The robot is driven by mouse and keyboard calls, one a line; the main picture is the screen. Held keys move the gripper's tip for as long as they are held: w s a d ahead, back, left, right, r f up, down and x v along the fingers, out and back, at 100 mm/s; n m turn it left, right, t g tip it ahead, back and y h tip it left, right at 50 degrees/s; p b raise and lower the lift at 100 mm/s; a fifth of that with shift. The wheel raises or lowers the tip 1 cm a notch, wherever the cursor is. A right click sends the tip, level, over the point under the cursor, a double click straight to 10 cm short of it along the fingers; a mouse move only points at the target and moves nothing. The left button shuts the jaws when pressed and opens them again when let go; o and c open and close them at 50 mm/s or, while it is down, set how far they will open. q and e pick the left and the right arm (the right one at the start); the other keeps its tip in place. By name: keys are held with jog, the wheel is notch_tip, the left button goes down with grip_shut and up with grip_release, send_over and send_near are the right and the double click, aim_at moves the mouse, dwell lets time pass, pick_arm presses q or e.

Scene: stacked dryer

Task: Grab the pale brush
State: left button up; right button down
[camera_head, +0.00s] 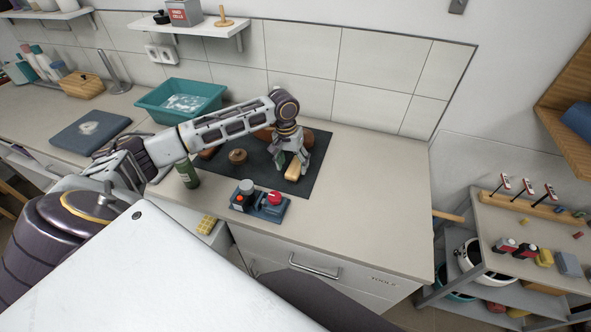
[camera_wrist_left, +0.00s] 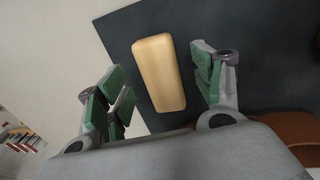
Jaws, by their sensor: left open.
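The pale brush (camera_head: 293,172) shows as a light wooden block on the dark mat (camera_head: 314,166), near the mat's right side. In the left wrist view the pale brush (camera_wrist_left: 159,73) lies between my finger pads, with space on both sides. My left gripper (camera_head: 289,165) points down over it, also seen in the left wrist view (camera_wrist_left: 161,96); it is open and empty. I cannot tell its exact height above the brush. My right gripper is not in view.
A brown round-topped object (camera_head: 237,157) and other brown items lie on the mat, partly behind my left arm. A green bottle (camera_head: 188,174) and a control box with red and orange buttons (camera_head: 260,204) stand nearby. The counter right of the mat is clear (camera_head: 375,190).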

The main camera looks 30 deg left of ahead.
aim_at(293, 169)
pick_arm(q)
jog(key=shift+d+f, duration=0.15)
jog(key=shift+f, duration=0.8)
jog(key=shift+d+f, duration=0.15)
jog(key=shift+f, duration=0.8)
jog(key=c, duration=1.2)
jog(key=shift+r, duration=0.1)
jog(key=shift+r, duration=4.95)
